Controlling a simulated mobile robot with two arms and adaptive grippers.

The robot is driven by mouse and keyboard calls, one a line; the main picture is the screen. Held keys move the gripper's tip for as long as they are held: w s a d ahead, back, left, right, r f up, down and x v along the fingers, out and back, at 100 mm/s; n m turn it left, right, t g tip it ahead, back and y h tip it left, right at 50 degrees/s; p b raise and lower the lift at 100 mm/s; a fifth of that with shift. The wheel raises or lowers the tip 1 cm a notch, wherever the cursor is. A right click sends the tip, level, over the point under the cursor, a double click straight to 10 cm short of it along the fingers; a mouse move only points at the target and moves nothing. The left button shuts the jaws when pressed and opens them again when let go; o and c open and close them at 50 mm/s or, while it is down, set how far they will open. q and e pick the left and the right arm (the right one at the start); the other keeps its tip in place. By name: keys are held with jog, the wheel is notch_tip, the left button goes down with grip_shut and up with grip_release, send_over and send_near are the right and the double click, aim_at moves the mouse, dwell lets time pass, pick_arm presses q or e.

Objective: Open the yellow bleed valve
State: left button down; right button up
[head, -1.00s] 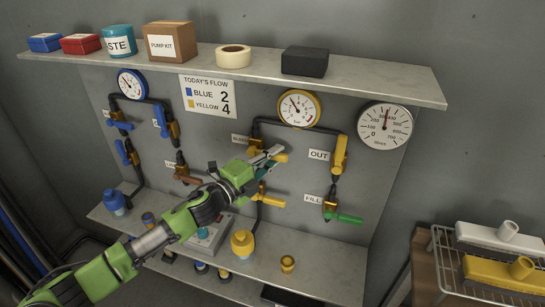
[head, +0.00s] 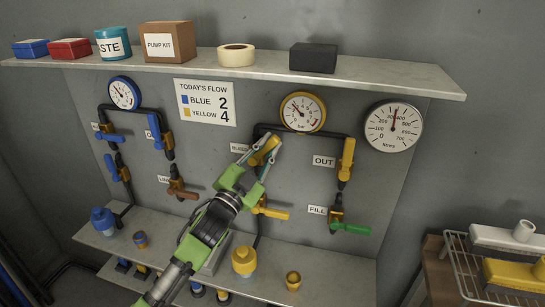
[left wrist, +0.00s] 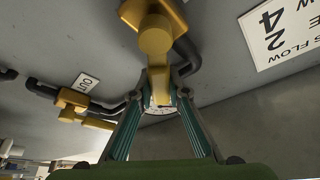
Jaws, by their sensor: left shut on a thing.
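The yellow bleed valve (head: 264,150) is on the left branch of the yellow pipework, beside its partly covered label (head: 239,148). Its lever slants up to the right in the head view. My left gripper (head: 263,158) is shut on this lever, with one finger on each side. In the left wrist view the lever (left wrist: 158,82) runs down from the round valve hub (left wrist: 155,38) to between the fingertips (left wrist: 158,98). The gripper partly hides the valve in the head view. My right gripper is not in view.
A yellow-rimmed gauge (head: 302,112) is just above right of the valve. Another yellow lever (head: 272,213) is just below. The OUT valve (head: 346,160) and the green-handled FILL valve (head: 350,228) are to the right. A shelf (head: 385,77) overhangs the panel.

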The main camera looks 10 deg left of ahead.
pick_arm(q)
jog(key=n+y, duration=0.1)
jog(key=n, duration=0.1)
jog(key=a+n+t+y, duration=0.1)
jog(key=n, duration=0.1)
jog(key=a+r+n+y, duration=0.1)
jog(key=n, duration=0.1)
jog(key=shift+a+r+t+b, duration=0.1)
jog(key=shift+a+t+b, duration=0.1)
jog(key=shift+t+b, duration=0.2)
jog(key=shift+a+r+n+y, duration=0.1)
jog(key=shift+a+n+y, duration=0.25)
jog(key=shift+n, duration=0.5)
jog(key=shift+a+r+n+y, duration=0.1)
jog(key=shift+a+n+y, duration=0.3)
jog(key=shift+n, duration=0.5)
jog(key=shift+a+n+y, duration=0.2)
jog(key=shift+n+y, duration=0.25)
jog(key=shift+n, duration=0.4)
jog(key=c, duration=1.9)
grip_release()
jog(key=shift+a, duration=0.1)
jog(key=v, duration=1.2)
jog(key=shift+w+f, duration=0.1)
jog(key=shift+f, duration=0.1)
jog(key=shift+f, duration=0.1)
